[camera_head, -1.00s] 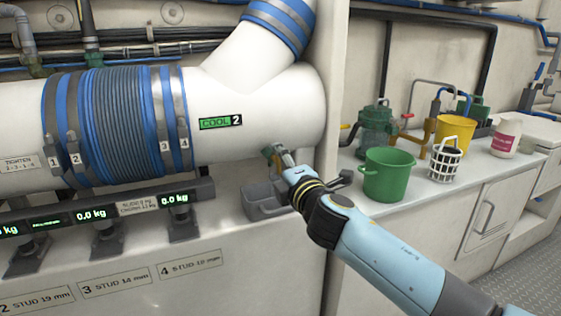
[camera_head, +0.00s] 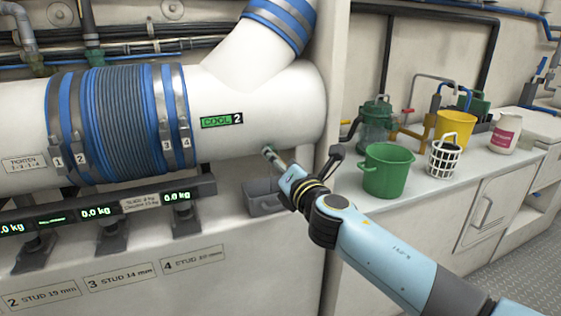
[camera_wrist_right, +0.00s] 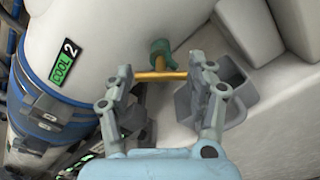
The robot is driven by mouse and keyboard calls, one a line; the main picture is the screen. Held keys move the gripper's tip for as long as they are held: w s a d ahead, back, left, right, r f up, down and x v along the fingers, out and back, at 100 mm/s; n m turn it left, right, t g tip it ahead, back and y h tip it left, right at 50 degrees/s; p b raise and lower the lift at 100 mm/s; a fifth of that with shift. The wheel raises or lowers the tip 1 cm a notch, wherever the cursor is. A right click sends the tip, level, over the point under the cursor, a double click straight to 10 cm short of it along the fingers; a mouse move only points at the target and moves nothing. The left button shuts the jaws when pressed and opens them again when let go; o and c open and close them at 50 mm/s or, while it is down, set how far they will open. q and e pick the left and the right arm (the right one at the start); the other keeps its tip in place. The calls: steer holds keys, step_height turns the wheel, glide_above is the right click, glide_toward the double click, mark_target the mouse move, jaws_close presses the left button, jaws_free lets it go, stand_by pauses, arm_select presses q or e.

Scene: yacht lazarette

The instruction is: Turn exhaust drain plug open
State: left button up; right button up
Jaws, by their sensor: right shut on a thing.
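The exhaust drain plug is a green fitting (camera_head: 268,150) under the white exhaust pipe (camera_head: 285,105), close to its right end. In the right wrist view the green fitting (camera_wrist_right: 160,48) carries a brass crossbar (camera_wrist_right: 160,75). My right gripper (camera_wrist_right: 160,76) is shut on this crossbar, with one finger at each end of it. In the head view the right gripper (camera_head: 278,163) comes up to the plug from the lower right, and its fingers are small there. My left gripper is not in view.
A grey open tray (camera_head: 263,199) stands below the plug; it also shows in the right wrist view (camera_wrist_right: 238,92). A green label reads COOL 2 (camera_head: 221,121). A green bucket (camera_head: 388,172), a white basket (camera_head: 442,160) and a yellow bucket (camera_head: 456,128) stand on the counter at right.

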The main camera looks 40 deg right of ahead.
steer(key=shift+s+f, duration=0.1)
steer(key=shift+f, duration=0.25)
steer(key=o, duration=0.9)
steer(key=shift+c, duration=0.2)
steer(key=o, duration=0.3)
steer(key=shift+r, duration=0.2)
steer(key=shift+o, duration=0.2)
steer(key=v, duration=1.2)
steer(key=shift+a+r, duration=0.1)
